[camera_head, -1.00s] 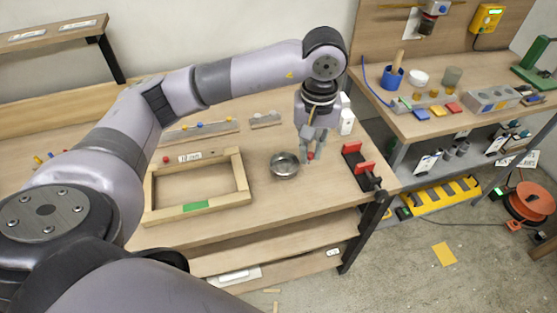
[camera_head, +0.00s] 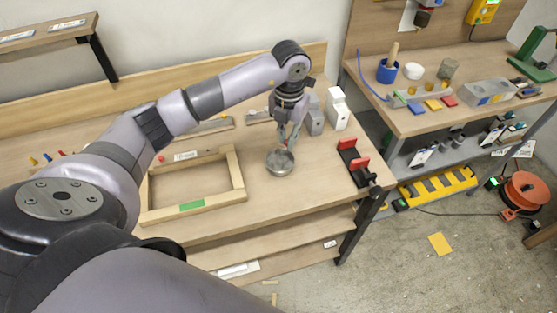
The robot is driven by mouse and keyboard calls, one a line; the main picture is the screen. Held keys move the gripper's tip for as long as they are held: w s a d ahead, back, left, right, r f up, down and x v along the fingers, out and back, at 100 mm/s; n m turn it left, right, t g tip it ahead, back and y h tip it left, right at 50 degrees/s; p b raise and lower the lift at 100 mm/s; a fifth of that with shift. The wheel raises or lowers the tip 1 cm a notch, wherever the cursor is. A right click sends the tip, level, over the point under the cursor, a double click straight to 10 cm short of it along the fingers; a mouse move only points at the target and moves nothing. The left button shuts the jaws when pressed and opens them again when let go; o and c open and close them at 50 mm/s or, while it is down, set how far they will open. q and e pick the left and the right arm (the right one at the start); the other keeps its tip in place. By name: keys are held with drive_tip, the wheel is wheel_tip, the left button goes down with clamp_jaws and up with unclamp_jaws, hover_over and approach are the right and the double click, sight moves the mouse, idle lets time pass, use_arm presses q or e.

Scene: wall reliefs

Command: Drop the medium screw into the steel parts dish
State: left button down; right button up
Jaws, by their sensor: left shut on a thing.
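The steel parts dish (camera_head: 280,167) is a small round metal bowl on the workbench, right of the wooden frame. My left gripper (camera_head: 287,142) points down just above the dish's back rim. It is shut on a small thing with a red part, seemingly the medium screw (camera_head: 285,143). The fingers hide most of the screw, so its size and tilt cannot be told. The dish looks empty inside as far as I can see. My right gripper is out of view.
A wooden frame (camera_head: 238,170) lies left of the dish. A black and red vise-like fixture (camera_head: 352,160) stands right of it. Grey and white blocks (camera_head: 338,110) stand behind, near the gripper. Small coloured pegs lie at the far left. Bench in front of the dish is clear.

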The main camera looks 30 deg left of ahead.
use_arm(q)
drive_tip(key=a+f+n, duration=0.3)
drive_tip(key=a+n, duration=0.1)
drive_tip(key=n, duration=0.6)
drive_tip(key=n+b, duration=0.2)
drive_tip(key=b, duration=0.2)
hover_over(274, 165)
wheel_tip(274, 165, down, 7)
drive_tip(key=shift+s+r, duration=0.1)
drive_tip(key=shift+r, duration=0.05)
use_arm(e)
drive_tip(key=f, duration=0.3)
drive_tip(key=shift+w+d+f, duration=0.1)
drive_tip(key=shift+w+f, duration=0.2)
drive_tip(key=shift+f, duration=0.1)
use_arm(q)
drive_tip(key=c, duration=1.5)
unclamp_jaws()
drive_tip(key=shift+c, duration=0.2)
drive_tip(key=shift+r, duration=0.1)
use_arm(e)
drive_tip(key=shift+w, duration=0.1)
use_arm(q)
wheel_tip(274, 165, up, 12)
